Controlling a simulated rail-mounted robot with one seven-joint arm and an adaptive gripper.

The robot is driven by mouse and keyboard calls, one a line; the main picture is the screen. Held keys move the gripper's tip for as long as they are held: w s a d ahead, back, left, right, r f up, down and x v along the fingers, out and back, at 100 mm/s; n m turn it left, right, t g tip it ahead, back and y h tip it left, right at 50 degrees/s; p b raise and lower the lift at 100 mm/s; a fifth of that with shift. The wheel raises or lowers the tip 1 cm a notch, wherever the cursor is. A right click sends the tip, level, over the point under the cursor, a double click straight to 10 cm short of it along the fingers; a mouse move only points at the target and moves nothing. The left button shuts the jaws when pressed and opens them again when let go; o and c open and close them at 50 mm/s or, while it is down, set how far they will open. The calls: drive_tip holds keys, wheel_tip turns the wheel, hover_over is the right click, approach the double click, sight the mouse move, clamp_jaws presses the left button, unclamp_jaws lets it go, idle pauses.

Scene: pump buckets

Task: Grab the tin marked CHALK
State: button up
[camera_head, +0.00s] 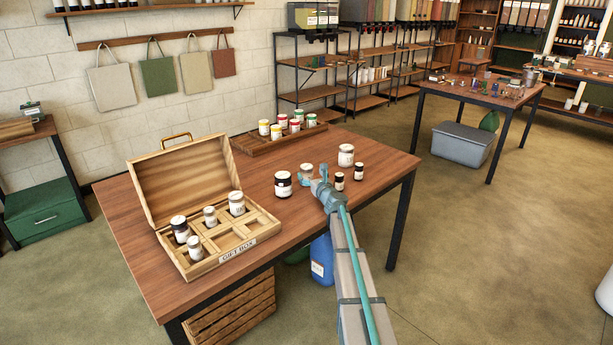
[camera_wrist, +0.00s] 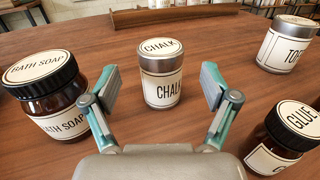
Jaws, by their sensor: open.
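The CHALK tin (camera_wrist: 162,88) is a small silver tin with a cream label, its name on lid and side. It stands upright on the wooden table (camera_head: 140,255), and in the head view the tin (camera_head: 306,168) shows just beyond my gripper (camera_head: 318,184). In the wrist view my gripper (camera_wrist: 160,92) is open, one finger to the left and one to the right of the tin. Gaps show between the tin and both fingers, and the tin seems a little ahead of the fingertips. Nothing is held.
A dark BATH SOAP jar (camera_wrist: 50,98) stands close outside the left finger. A dark GLUE jar (camera_wrist: 284,138) is near the right finger. A tin lettered "TOFF" (camera_wrist: 288,45) is farther right. An open gift box (camera_head: 222,258) and a tray of jars (camera_head: 262,145) are also on the table.

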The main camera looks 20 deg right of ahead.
sight(309, 172)
drive_tip(key=w+p, duration=0.1)
drive_tip(key=w, duration=0.4)
drive_tip(key=shift+w+d+f, duration=0.1)
drive_tip(key=c, duration=1.4)
drive_tip(key=shift+o, duration=0.2)
